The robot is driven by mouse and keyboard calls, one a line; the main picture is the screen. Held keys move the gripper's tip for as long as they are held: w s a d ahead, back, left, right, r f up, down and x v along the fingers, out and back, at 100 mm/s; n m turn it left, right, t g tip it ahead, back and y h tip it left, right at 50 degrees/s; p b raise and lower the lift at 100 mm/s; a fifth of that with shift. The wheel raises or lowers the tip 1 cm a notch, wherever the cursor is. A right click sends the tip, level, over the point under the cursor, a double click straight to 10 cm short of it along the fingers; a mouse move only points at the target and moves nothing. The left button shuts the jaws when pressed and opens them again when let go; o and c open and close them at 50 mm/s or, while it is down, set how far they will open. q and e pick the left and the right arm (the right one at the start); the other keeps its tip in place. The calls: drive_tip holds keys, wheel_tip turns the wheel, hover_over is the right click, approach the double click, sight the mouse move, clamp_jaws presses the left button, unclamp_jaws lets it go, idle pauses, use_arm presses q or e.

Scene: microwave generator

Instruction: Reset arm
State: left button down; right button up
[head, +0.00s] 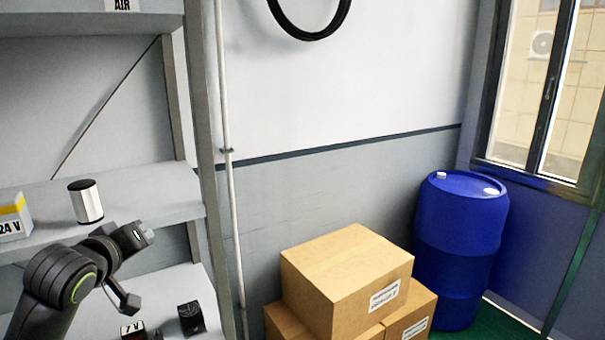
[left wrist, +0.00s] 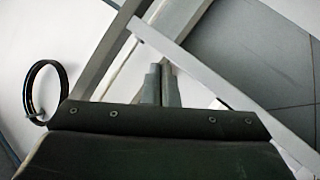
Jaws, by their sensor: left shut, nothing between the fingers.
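My left arm comes in from the lower left in the head view, dark grey with a green ring. Its gripper (head: 143,236) is in front of the shelf unit, near its right post. In the left wrist view the two fingers of the left gripper (left wrist: 160,72) are close together with nothing held between them. My right gripper is in neither view.
A metal shelf (head: 150,191) holds a silver-and-black cylinder (head: 86,201) and a 24 V box (head: 14,217). A small black item (head: 191,318) sits lower. Cardboard boxes (head: 347,278) and a blue barrel (head: 460,245) stand right, below a window.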

use_arm(q)
drive_tip(key=s+f+m+g, duration=0.1)
drive_tip(key=s+f+g, duration=0.1)
drive_tip(key=s+f, duration=0.45)
drive_tip(key=s+f+m+g+y, duration=0.1)
drive_tip(key=s+f, duration=0.2)
drive_tip(key=f, duration=0.6)
drive_tip(key=s+f+m+g, duration=0.1)
drive_tip(key=s+f+g, duration=0.1)
drive_tip(key=s+f, duration=0.35)
drive_tip(key=s+f+m+g+y, duration=0.1)
drive_tip(key=s+f+g, duration=0.2)
drive_tip(key=s+f, duration=0.6)
drive_tip(key=s+f+m+g, duration=0.25)
drive_tip(key=s+f, duration=0.25)
drive_tip(key=s, duration=0.9)
wheel_tip(320, 180, down, 29)
drive_tip(key=a+g+b, duration=0.1)
drive_tip(key=g+b, duration=0.1)
drive_tip(key=b, duration=0.2)
drive_tip(key=s+f+b, duration=0.2)
drive_tip(key=s+f, duration=0.5)
drive_tip(key=f, duration=0.2)
drive_tip(key=s+d+f+b, duration=0.1)
drive_tip(key=s+f, duration=0.6)
drive_tip(key=f, duration=0.3)
drive_tip(key=shift+s+n+g+b, duration=0.25)
drive_tip(key=shift+n+g+b, duration=0.1)
drive_tip(key=shift+b, duration=0.05)
